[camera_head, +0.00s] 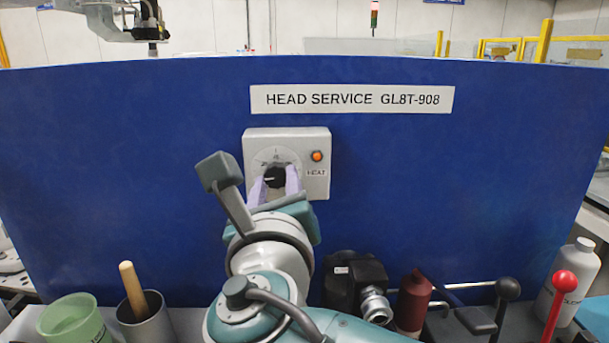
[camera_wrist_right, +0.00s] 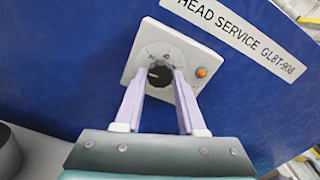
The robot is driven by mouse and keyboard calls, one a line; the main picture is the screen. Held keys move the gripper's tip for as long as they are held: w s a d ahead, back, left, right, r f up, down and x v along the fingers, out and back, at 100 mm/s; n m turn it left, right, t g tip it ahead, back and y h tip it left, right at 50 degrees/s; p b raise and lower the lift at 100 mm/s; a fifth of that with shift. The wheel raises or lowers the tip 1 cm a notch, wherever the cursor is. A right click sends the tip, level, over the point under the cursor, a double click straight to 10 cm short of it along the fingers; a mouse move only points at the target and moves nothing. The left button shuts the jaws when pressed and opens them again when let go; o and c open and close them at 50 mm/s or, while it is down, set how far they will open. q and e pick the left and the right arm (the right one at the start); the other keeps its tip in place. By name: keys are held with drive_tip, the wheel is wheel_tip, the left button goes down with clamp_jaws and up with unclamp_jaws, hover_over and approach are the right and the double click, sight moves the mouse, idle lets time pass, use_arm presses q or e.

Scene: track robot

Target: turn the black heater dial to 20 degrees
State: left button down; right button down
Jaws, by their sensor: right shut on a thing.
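The black heater dial (camera_head: 274,177) sits on a light grey heater box (camera_head: 318,144) fixed to the blue panel. A scale is printed around it, but its numbers are too small to read. My right gripper (camera_head: 277,172) has its two pale purple fingers on either side of the dial, shut on it. In the right wrist view the dial (camera_wrist_right: 160,76) lies between the fingertips (camera_wrist_right: 161,75), with its white pointer mark showing. An orange lamp (camera_head: 317,156) marked HEAT is right of the dial. My left gripper is not in view.
Below the panel stand a green cup (camera_head: 72,320), a grey cup (camera_head: 148,318) with a wooden handle, a black device (camera_head: 352,280), a dark red bottle (camera_head: 413,301), levers with black (camera_head: 508,289) and red (camera_head: 565,282) knobs, and a white bottle (camera_head: 571,275).

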drive_tip(key=n+p, duration=0.1)
drive_tip(key=n, duration=0.3)
drive_tip(key=shift+r+n, duration=0.1)
drive_tip(key=shift+n, duration=0.5)
drive_tip(key=shift+c, duration=2.4)
unclamp_jaws()
